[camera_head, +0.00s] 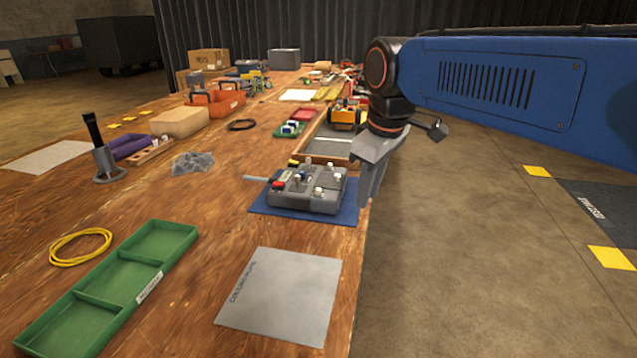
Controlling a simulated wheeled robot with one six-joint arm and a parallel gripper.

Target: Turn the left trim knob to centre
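A grey control box (312,203) lies on a blue mat (345,217) near the table's right edge. A light grey rod sticks out to the left of the box. My gripper (366,190) points down at the table's right edge, just right of the box and apart from it in the picture. The fingers overlap in this view, so the gap between them cannot be judged.
A green divided tray (165,235), a yellow cable coil (80,247) and a grey sheet (282,297) lie in front. A crumpled grey cloth (193,163) and a black-handled tool in a stand (105,165) are left. A shallow wooden tray (327,148) stands behind the box.

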